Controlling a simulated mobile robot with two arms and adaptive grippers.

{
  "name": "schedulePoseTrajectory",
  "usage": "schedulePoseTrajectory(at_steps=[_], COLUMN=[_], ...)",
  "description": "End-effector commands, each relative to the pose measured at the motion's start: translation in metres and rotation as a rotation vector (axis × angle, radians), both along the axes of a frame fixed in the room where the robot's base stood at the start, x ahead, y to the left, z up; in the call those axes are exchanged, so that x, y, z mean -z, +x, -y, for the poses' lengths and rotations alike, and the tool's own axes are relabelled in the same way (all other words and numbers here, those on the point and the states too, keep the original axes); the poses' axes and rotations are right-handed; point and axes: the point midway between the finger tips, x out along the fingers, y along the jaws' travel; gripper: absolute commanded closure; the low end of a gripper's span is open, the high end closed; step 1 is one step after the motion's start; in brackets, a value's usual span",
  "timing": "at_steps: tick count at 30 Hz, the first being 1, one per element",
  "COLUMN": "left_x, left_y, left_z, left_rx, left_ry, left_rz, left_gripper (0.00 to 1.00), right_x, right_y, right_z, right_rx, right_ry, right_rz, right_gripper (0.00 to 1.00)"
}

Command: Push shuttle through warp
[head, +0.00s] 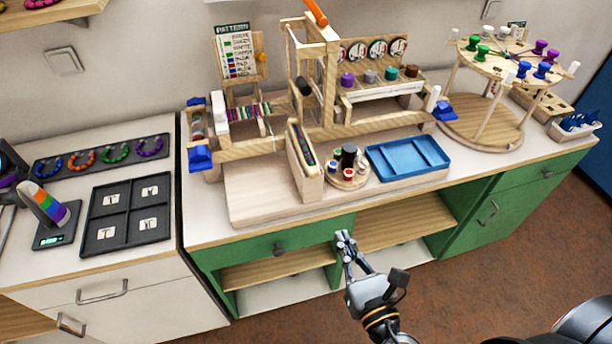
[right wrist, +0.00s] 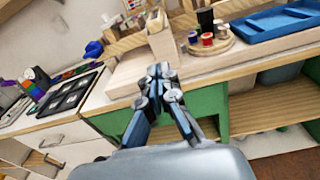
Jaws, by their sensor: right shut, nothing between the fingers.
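A wooden loom (head: 328,88) stands on the counter, with a small band of coloured warp threads (head: 250,111) on its left part. A narrow upright wooden holder (head: 305,172) with a dark slot and coloured contents stands in front of it; I cannot tell whether the shuttle is in it. It also shows in the right wrist view (right wrist: 162,40). My right gripper (head: 343,238) is shut and empty, in front of the counter's front edge and apart from the loom. Its closed fingertips also show in the right wrist view (right wrist: 160,71). My left gripper is not in view.
A round tray of spools (head: 348,180) and a blue tray (head: 408,158) lie right of the holder. A round peg stand (head: 482,130) is farther right. A black tray (head: 128,213) lies on the left counter. The wooden board (head: 250,195) left of the holder has free room.

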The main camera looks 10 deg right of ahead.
Motion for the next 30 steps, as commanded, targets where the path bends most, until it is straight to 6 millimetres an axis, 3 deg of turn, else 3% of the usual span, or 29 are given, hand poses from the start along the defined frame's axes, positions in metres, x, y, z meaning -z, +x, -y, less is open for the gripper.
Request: schedulePoseTrajectory(at_steps=[3, 8, 21, 30], left_x=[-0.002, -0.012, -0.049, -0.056], left_y=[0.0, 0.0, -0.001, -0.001], left_z=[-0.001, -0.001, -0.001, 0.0], left_rx=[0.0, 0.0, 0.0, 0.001], left_ry=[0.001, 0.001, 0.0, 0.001], left_rz=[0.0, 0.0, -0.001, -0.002], left_gripper=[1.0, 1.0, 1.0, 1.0], right_x=[-0.021, -0.026, -0.024, -0.02], right_y=[0.0, 0.015, 0.104, 0.136], right_z=[-0.001, -0.003, -0.009, -0.011], right_rx=[-0.006, -0.005, -0.005, -0.006], right_ry=[-0.055, -0.062, -0.058, -0.057], right_rz=[0.046, 0.052, 0.05, 0.048], right_gripper=[1.0, 1.0, 1.0, 1.0])
